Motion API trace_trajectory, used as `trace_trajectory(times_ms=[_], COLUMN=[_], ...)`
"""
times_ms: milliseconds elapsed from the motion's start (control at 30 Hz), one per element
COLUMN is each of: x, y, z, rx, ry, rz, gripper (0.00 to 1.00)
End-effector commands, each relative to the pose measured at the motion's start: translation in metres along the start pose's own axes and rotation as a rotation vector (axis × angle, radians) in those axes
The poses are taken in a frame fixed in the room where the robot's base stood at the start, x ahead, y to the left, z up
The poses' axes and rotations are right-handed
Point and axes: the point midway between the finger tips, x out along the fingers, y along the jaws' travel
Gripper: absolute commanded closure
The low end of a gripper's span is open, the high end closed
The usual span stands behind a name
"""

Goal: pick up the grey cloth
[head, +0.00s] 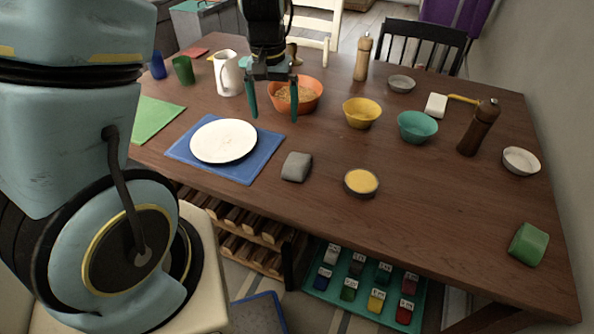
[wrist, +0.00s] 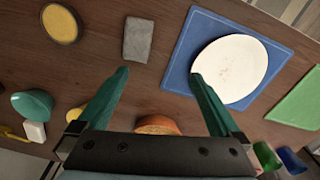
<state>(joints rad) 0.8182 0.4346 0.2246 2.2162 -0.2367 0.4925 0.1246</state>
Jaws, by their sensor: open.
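The grey cloth (head: 296,166) is a small folded block on the brown table, just right of the blue placemat. It also shows in the wrist view (wrist: 138,39), near the top, beyond my fingertips. My gripper (head: 273,115) hangs above the table in the head view, behind the cloth and near the orange bowl. Its two green fingers are spread wide, with nothing between them. In the wrist view my gripper (wrist: 158,72) points toward the gap between the cloth and the white plate. The cloth is fully visible and apart from my fingers.
A white plate (head: 224,141) lies on the blue placemat (head: 178,149) left of the cloth. A yellow-filled dish (head: 361,182) stands to its right. The orange bowl (head: 313,94), yellow bowl (head: 361,113) and teal bowl (head: 417,126) stand farther back. The table's front edge is close to the cloth.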

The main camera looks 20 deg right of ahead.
Motion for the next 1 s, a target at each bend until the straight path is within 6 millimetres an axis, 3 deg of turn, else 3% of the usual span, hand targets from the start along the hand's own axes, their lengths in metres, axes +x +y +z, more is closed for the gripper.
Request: trace_trajectory(times_ms=[33, 100, 267, 600, 867, 1000], x=[0.015, 0.025, 0.038, 0.083, 0.101, 0.118], y=[0.018, 0.034, 0.054, 0.055, 0.054, 0.053], z=[-0.005, -0.010, -0.014, -0.013, -0.012, -0.009], rx=[0.039, 0.074, 0.115, 0.118, 0.117, 0.116], ry=[-0.007, -0.013, -0.020, -0.022, -0.023, -0.024], rz=[-0.005, -0.011, -0.018, -0.019, -0.019, -0.019], gripper=[0.00, 0.00, 0.00, 0.00, 0.00, 0.00])
